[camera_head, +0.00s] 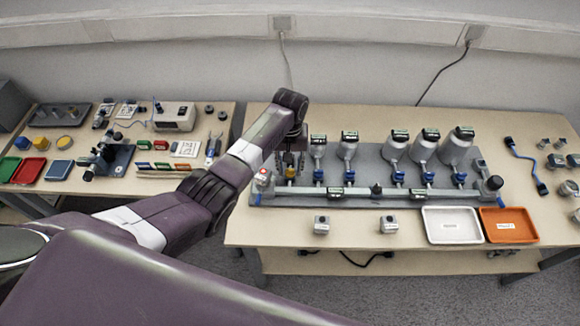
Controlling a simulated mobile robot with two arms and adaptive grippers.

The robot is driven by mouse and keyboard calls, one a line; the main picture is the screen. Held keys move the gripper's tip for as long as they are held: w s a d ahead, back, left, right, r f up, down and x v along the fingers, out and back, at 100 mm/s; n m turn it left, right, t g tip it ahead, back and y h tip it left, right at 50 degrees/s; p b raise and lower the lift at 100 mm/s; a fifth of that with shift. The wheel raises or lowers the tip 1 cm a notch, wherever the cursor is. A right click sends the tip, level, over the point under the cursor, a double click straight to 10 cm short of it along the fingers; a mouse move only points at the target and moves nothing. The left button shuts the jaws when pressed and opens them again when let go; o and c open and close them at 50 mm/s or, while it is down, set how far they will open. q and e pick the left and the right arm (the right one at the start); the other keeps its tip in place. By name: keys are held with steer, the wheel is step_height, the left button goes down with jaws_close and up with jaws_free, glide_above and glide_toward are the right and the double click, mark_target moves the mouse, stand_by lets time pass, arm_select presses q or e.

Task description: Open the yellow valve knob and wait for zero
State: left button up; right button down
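The yellow valve knob (291,172) is at the left end of the manifold rig on the right-hand table. My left arm reaches in from the left, and its gripper (290,160) points down directly over the yellow knob. The fingertips are at or just above the knob. They are too small to tell whether they touch or grip it. Several blue valve knobs (349,177) stand in a row to the right, below silver canisters (397,147). A red-topped round part (263,177) sits at the rig's left end. My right gripper is not in view.
A white tray (452,238) and an orange tray (508,238) lie at the front right. Two small metal blocks (321,225) (389,224) stand on the table's front part. The left table (140,187) holds tools and small bins. A gap separates the tables.

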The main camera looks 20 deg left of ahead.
arm_select(q)
jaws_close()
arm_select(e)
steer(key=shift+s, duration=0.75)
arm_select(q)
steer(key=shift+r, duration=0.1)
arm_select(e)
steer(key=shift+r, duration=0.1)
arm_select(q)
steer(key=m+p, duration=0.1)
steer(key=m, duration=0.1)
steer(key=shift+m+p, duration=0.35)
steer(key=shift+m, duration=0.05)
steer(key=m+p, duration=0.1)
steer(key=m, duration=0.3)
steer(key=shift+m, duration=0.3)
steer(key=m+p, duration=0.1)
steer(key=m, duration=0.4)
steer(key=shift+w, duration=0.1)
steer(key=m, duration=0.5)
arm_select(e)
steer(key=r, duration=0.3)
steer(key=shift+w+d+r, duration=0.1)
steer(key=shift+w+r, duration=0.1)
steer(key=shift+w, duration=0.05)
arm_select(q)
steer(key=shift+m, duration=0.4)
